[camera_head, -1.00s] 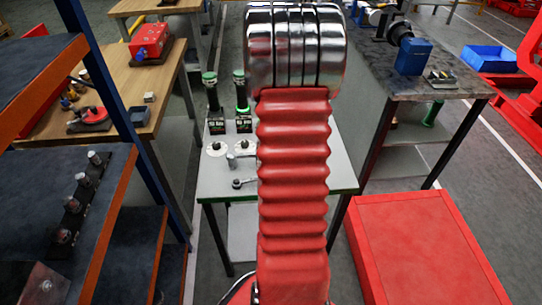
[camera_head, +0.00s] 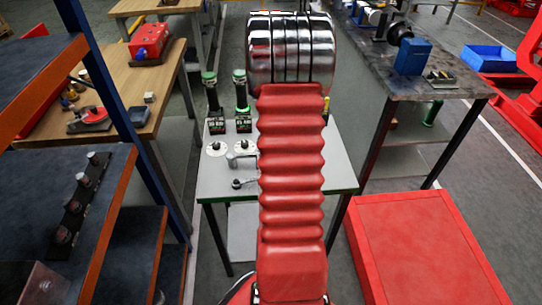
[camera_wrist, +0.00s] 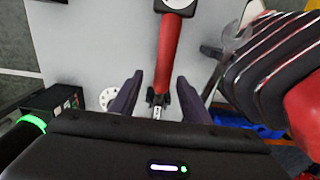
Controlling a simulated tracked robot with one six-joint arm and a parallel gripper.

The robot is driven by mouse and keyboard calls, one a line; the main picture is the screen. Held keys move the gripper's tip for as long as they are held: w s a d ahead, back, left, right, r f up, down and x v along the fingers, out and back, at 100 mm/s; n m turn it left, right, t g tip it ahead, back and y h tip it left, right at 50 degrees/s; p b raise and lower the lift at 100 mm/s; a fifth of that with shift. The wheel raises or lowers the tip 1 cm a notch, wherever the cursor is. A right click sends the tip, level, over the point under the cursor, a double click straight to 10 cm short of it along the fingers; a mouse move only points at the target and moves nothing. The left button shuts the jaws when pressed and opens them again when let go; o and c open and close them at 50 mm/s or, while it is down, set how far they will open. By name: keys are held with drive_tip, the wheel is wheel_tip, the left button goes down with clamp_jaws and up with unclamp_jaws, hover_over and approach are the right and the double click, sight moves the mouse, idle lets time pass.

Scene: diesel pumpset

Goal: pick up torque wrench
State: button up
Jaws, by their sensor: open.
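In the wrist view, a torque wrench (camera_wrist: 168,50) with a long red body lies on the grey table (camera_wrist: 85,45). A round white-and-dark part is at its top, cut by the frame edge, and a dark metal end lies toward my gripper. My gripper (camera_wrist: 160,77) is open, with its two dark fingers on either side of the wrench's lower end. I cannot tell how far above it the fingertips are. In the head view my arm hides the gripper and the torque wrench.
Two tools with green-lit tops (camera_head: 241,92) stand on the table, beside white discs (camera_head: 217,148) and small metal tools (camera_head: 243,183). A silver spanner (camera_wrist: 236,42) lies right of the gripper. A blue-and-orange shelf (camera_head: 118,215) stands left, a red box (camera_head: 420,245) right.

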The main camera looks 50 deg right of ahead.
wheel_tip(320, 180, down, 5)
drive_tip(key=shift+s+a+r, duration=0.1)
drive_tip(key=shift+s+a, duration=0.05)
drive_tip(key=shift+c, duration=0.4)
clamp_jaws()
idle(0.5)
drive_tip(key=shift+r, duration=0.1)
